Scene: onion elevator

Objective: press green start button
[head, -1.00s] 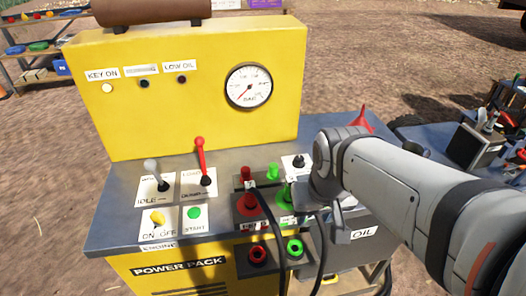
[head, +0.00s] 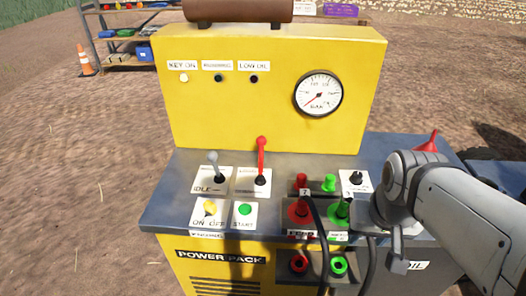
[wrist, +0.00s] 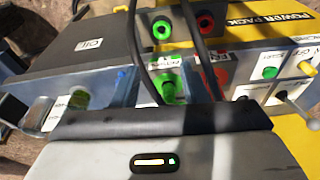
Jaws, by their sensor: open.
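The green start button (head: 245,209) is a small round button on a white plate labelled START, at the front of the power pack's panel (head: 160,212). It also shows in the wrist view (wrist: 269,72), upper right. My gripper (head: 390,240) is open, over the right part of the panel, well to the right of the button and apart from it. Its fingers are largely hidden in the head view.
A yellow on/off switch (head: 210,207) sits left of the button. A red lever (head: 261,160) and grey lever (head: 214,165) stand behind. Red (head: 298,210) and green (head: 340,210) fittings with black hoses lie between the button and my gripper.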

